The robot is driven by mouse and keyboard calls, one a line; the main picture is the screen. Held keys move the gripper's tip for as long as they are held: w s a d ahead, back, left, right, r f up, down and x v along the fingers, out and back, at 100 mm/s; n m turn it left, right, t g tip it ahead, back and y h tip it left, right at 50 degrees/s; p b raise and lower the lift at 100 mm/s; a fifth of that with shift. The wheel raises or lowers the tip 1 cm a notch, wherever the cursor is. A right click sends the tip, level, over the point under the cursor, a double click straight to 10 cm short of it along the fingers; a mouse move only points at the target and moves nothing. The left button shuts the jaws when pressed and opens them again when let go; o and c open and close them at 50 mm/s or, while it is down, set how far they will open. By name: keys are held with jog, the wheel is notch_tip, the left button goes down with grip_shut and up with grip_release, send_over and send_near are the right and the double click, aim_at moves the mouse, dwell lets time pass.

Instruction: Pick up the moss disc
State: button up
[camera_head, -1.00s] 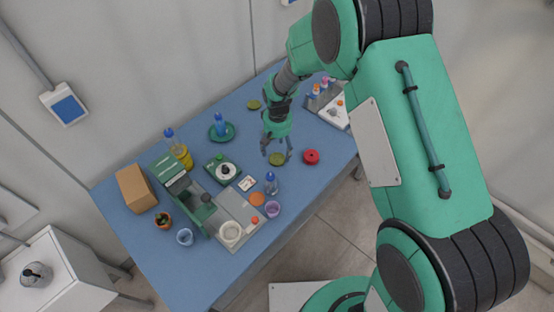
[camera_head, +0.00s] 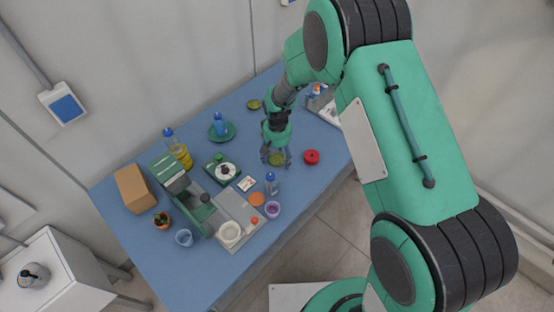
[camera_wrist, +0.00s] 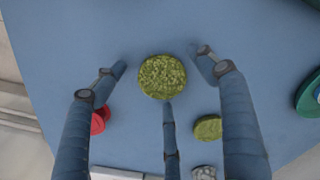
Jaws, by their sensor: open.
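A round, green, mossy disc (camera_wrist: 162,77) lies flat on the blue table in the wrist view. It also shows in the head view (camera_head: 276,159), just under my fingertips. My gripper (camera_head: 276,158) points down over it and is open. In the wrist view my gripper's fingers (camera_wrist: 163,76) stand apart on both sides of the disc, with a third finger tip at its near edge. I cannot tell whether that tip touches it. A second green disc (camera_wrist: 208,128) lies farther off, also seen in the head view (camera_head: 254,104).
A red round object (camera_head: 312,157) lies close to the right of my gripper. A green saucer (camera_head: 230,133) holds a blue bottle.

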aim_at(277, 159)
jog(key=c, duration=0.8)
jog(key=shift+c, duration=0.2)
jog(key=shift+r, duration=0.1)
notch_tip(277, 159, up, 10)
jog(key=p, duration=0.1)
dwell(0.6)
